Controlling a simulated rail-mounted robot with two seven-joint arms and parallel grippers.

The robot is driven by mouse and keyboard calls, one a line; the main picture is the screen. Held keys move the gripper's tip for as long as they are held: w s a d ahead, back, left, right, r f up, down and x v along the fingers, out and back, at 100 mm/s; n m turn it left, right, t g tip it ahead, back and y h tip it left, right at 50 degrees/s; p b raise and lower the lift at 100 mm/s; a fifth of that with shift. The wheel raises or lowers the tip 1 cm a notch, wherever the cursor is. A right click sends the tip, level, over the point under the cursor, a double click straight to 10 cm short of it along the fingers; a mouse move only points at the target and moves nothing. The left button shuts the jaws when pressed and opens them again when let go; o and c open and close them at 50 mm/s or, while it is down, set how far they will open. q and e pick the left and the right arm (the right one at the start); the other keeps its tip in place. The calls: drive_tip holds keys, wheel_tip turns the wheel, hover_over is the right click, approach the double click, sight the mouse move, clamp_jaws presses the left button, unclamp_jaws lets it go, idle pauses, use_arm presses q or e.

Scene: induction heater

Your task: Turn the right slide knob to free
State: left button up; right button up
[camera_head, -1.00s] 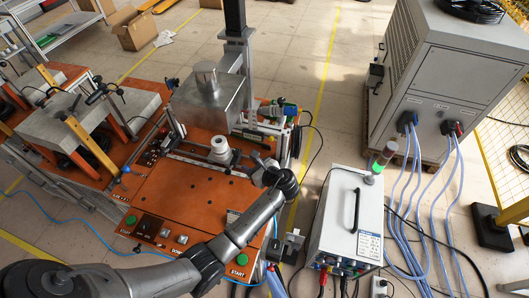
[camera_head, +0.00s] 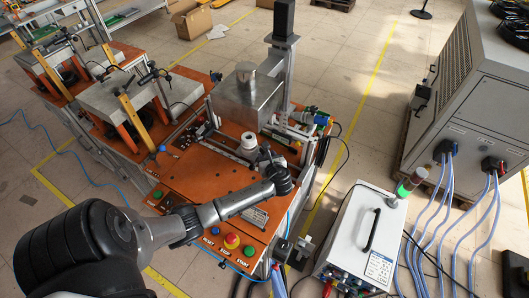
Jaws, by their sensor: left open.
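My left arm reaches in from the lower left over the orange workstation (camera_head: 206,178). Its left gripper (camera_head: 267,158) is at the right end of the slide rail, just right of the white cylinder (camera_head: 249,142). The gripper is small and partly hidden by its own wrist, and I see nothing held in it. I cannot make out the right slide knob; the wrist and gripper cover part of that area. My right gripper is not in view.
A metal box (camera_head: 246,100) stands behind the rail. The front panel has a red stop button (camera_head: 232,241) and green buttons, close under my forearm. A white power unit (camera_head: 357,232) with a black handle stands to the right. A grey cabinet (camera_head: 463,110) is farther right.

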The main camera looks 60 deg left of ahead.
sight(264, 152)
use_arm(q)
drive_tip(key=shift+x, duration=2.25)
drive_tip(key=shift+d, duration=0.1)
drive_tip(key=shift+c, duration=0.5)
drive_tip(key=c, duration=0.5)
drive_tip(key=shift+w+r+n+g+p, duration=0.15)
drive_tip(key=shift+n+g+p, duration=0.1)
drive_tip(key=shift+n+g, duration=0.25)
drive_tip(key=shift+w+f+n+g+p, duration=0.1)
drive_tip(key=shift+n+g+p, duration=0.1)
drive_tip(key=shift+n+g, duration=0.25)
drive_tip(key=shift+w+n+g, duration=0.15)
drive_tip(key=shift+n+g, duration=1.2)
drive_tip(key=shift+g, duration=0.4)
drive_tip(key=o, duration=0.6)
drive_tip(key=shift+c, duration=0.2)
drive_tip(key=shift+o, duration=0.2)
